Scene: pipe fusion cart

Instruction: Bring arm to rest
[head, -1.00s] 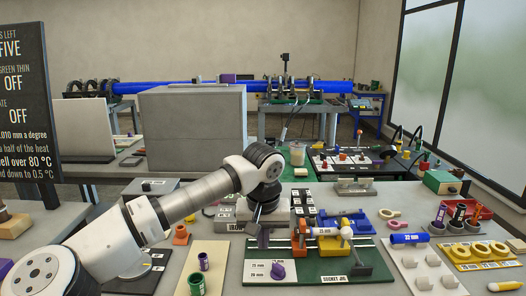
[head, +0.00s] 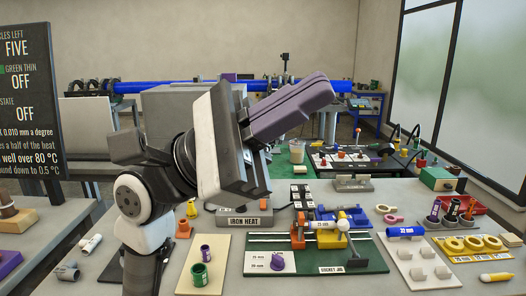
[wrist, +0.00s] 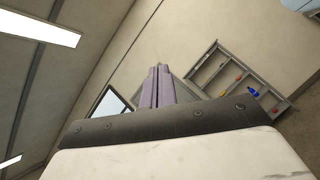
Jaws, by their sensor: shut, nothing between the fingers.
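My gripper (head: 291,110) is raised above the bench in the head view, with its purple fingers pointing up and to the right. The fingers lie together, shut and empty. In the wrist view the shut fingers (wrist: 156,86) point toward the wall and ceiling, with nothing between them. My folded arm and wrist stand in front of the grey box and hide part of the bench and the back of the room.
Below on the bench are the green socket jig board (head: 372,262), the iron heat unit (head: 262,237), a blue 32 mm pipe (head: 406,232) and a white peg board (head: 440,277). A dark sign (head: 33,100) stands at left. Air right of my gripper is clear.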

